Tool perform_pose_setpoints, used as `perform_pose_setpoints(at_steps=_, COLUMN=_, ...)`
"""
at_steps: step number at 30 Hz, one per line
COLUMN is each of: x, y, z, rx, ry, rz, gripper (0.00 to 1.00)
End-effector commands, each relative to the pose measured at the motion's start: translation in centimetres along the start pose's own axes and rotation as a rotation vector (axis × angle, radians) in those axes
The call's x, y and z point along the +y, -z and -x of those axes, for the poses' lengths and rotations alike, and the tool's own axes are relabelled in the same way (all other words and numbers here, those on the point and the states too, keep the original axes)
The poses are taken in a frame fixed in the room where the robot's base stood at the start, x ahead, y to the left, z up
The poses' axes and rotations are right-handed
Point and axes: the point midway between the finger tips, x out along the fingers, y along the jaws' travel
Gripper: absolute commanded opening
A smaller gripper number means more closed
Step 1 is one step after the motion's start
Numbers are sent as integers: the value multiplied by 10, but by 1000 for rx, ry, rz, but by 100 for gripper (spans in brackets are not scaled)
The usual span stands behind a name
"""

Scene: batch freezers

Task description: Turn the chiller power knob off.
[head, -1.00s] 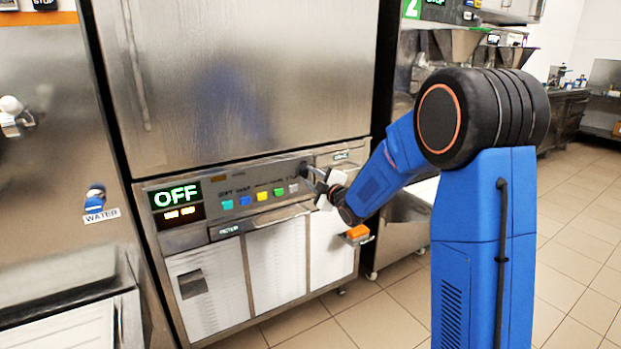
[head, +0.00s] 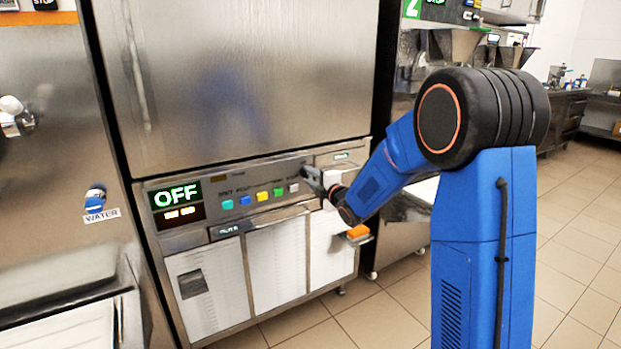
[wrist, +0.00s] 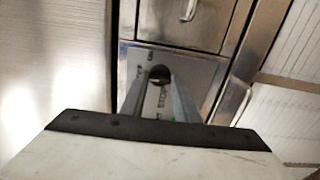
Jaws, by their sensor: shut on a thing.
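The chiller's control panel (head: 245,194) runs across the front below a large steel door. Its display (head: 177,194) reads OFF in green, with small orange readouts under it. The dark round power knob (wrist: 159,74) shows in the wrist view between my fingertips, on a grey plate with small printed labels. My gripper (wrist: 157,78) is shut on the knob, one finger on each side. In the head view my gripper (head: 309,174) reaches the right end of the panel, where the fingers largely hide the knob.
Coloured buttons, including a yellow one (head: 262,196), line the panel left of my gripper. White panels (head: 277,262) lie below. An orange-topped part (head: 357,231) sticks out below my wrist. A blue water knob (head: 95,197) is at the left. Tiled floor is open at the right.

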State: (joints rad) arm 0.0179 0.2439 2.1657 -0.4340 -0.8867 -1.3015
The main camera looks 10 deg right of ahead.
Motion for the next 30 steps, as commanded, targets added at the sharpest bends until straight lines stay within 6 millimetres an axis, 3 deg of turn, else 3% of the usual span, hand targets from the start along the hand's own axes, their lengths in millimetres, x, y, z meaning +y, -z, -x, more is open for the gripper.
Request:
perform_pose_setpoints(at_steps=8, x=0, y=1, z=0, rx=3, ry=1, rz=1, gripper=6)
perform_pose_setpoints(at_steps=9, x=0, y=1, z=0, rx=3, ry=1, rz=1, gripper=30)
perform_pose_setpoints(at_steps=11, x=0, y=1, z=0, rx=2, ry=1, rz=1, gripper=45)
perform_pose_setpoints(at_steps=12, x=0, y=1, z=0, rx=2, ry=1, rz=1, gripper=47)
perform_pose_setpoints(at_steps=23, x=0, y=0, z=4, rx=0, ry=0, rz=0, gripper=47)
perform_pose_setpoints(at_steps=30, x=1, y=-1, z=39, rx=-2, ry=-1, rz=0, gripper=47)
